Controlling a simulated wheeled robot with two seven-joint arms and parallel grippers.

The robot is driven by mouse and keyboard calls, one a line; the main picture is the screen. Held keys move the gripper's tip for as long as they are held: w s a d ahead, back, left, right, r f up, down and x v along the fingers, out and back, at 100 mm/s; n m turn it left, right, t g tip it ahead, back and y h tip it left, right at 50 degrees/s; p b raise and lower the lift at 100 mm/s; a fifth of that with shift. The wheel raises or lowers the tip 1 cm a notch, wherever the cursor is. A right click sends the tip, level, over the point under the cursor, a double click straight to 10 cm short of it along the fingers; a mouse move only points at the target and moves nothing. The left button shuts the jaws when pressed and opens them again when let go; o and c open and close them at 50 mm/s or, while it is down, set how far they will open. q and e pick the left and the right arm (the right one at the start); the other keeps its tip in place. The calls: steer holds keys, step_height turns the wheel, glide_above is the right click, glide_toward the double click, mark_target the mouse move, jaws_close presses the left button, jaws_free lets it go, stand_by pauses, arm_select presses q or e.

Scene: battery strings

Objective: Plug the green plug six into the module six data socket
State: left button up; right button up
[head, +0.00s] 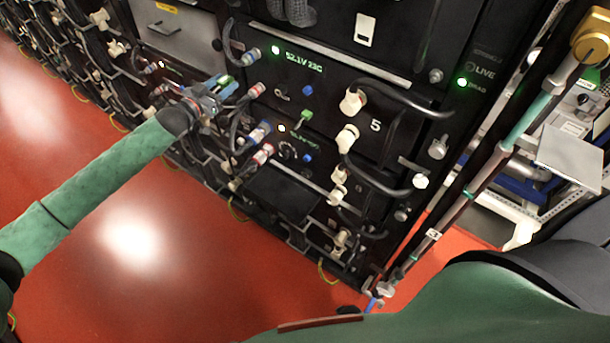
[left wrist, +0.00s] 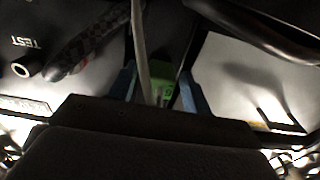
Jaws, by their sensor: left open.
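My left gripper (head: 220,88) reaches in from the left and is close to the front of the battery rack. A small green plug (left wrist: 164,83) with a pale mark lies between its two blue fingers in the left wrist view; the fingers are open around it. A thin pale cable crosses in front of the plug. The mark is too blurred to read. Another green connector (head: 305,118) sits on the rack front to the right of the gripper. I cannot tell which socket is the module six data socket. My right gripper is not in view.
The module above has a lit display (head: 304,62); a "5" label (head: 376,125) is at its right. Black cables with pale connectors (head: 352,102) stick out of the rack. Red floor (head: 190,265) lies clear in front.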

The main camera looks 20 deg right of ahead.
arm_select(q)
steer(key=c, duration=0.8)
jaws_close()
steer(key=shift+a, duration=0.1)
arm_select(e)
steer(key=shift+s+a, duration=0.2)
arm_select(q)
steer(key=shift+s+a, duration=0.35)
steer(key=shift+a, duration=0.1)
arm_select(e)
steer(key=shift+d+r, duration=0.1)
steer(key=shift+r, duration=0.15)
arm_select(q)
steer(key=shift+p+v, duration=0.55)
steer(key=shift+v, duration=0.45)
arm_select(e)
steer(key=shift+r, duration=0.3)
arm_select(q)
steer(key=p+v, duration=0.1)
steer(key=v, duration=0.3)
steer(key=shift+s+a, duration=0.25)
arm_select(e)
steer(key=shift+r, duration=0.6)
